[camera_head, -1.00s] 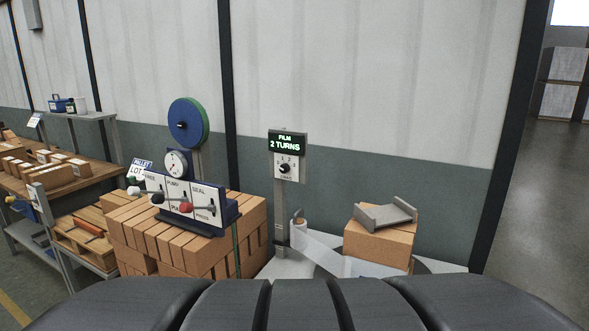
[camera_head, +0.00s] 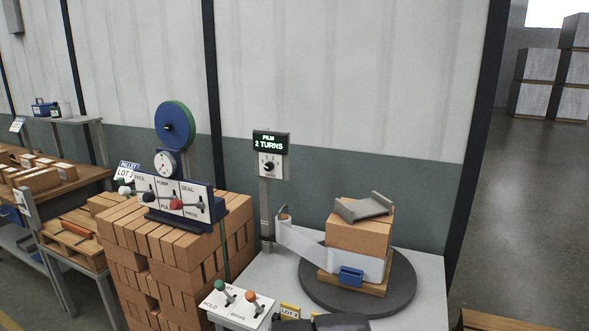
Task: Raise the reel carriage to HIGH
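The film reel (camera_head: 284,218), which looks like the reel carriage, is low on a grey upright post (camera_head: 266,205), a little above the white table. A strip of clear film (camera_head: 305,245) runs from it to a block of bricks (camera_head: 358,238) on the turntable. A display (camera_head: 271,142) on the post reads FILM 2 TURNS, with a dial (camera_head: 269,166) below it. No HIGH mark is readable. My gripper is not in view; only dark parts of mine show at the bottom edge.
The white table (camera_head: 425,275) carries a dark turntable (camera_head: 395,300) and a panel (camera_head: 232,312) with a green and an orange knob. Left of it, a brick stack (camera_head: 175,255) bears a lever panel (camera_head: 178,203). Open floor lies at the right.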

